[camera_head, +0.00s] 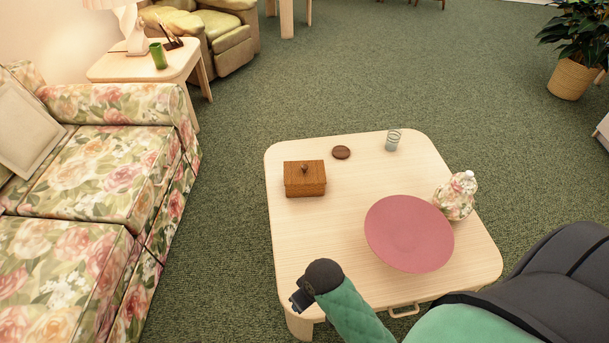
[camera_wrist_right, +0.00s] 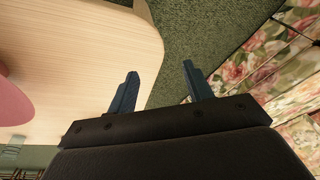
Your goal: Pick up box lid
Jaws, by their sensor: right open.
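A small brown wooden box (camera_head: 306,189) stands on the coffee table at its far left part. Its flat lid (camera_head: 293,168) lies on top with a small round knob in the middle. My right gripper (camera_head: 296,301) is near the table's front left edge, well apart from the box and nearer to me. In the right wrist view my right gripper (camera_wrist_right: 160,78) has its two fingers spread with nothing between them. The box and lid do not show in that view. My left gripper is in neither view.
The light wooden coffee table (camera_head: 330,228) also bears a pink round dish (camera_head: 408,233), a floral jar (camera_head: 456,197), a striped glass (camera_head: 393,140) and a brown coaster (camera_head: 341,153). A floral sofa (camera_head: 90,180) stands left. Green carpet lies between them.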

